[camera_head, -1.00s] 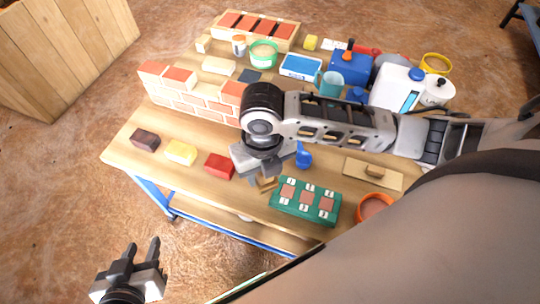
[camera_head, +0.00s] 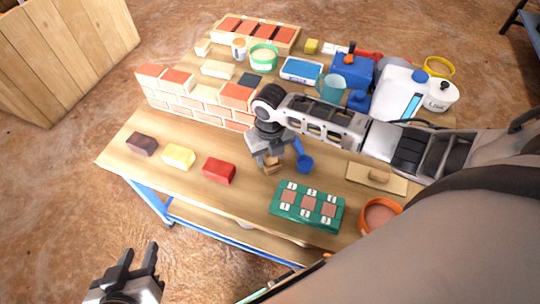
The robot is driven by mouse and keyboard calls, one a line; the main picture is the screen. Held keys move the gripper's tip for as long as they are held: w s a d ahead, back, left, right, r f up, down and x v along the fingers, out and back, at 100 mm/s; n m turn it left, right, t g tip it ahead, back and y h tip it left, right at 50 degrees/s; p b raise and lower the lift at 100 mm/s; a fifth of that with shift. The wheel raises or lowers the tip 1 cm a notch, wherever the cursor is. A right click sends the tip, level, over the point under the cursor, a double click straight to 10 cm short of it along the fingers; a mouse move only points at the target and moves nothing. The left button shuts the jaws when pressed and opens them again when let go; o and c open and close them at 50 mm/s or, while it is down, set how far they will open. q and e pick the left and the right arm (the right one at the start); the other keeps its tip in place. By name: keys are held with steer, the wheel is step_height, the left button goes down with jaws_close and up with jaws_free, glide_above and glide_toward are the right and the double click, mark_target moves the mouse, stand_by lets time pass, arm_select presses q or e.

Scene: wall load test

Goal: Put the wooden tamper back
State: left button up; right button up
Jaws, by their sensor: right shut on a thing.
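The wooden tamper (camera_head: 271,169) is a small light-brown piece, mostly hidden by the jaws. My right gripper (camera_head: 272,157) is shut on it, over the table between the red brick (camera_head: 219,171) and a blue scoop (camera_head: 304,161). I cannot tell whether the tamper touches the table. My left gripper (camera_head: 138,262) is open and empty, off the table's front left side, with its two fingers apart.
A small brick wall (camera_head: 200,105) stands behind the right gripper. A green tray (camera_head: 306,205) with several small tiles lies in front, near an orange bowl (camera_head: 380,213). A wooden float (camera_head: 377,178) lies at right. Bare wood shows around the red brick.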

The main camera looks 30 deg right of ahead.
steer(key=shift+f, duration=0.25)
steer(key=shift+f, duration=0.1)
steer(key=o, duration=1)
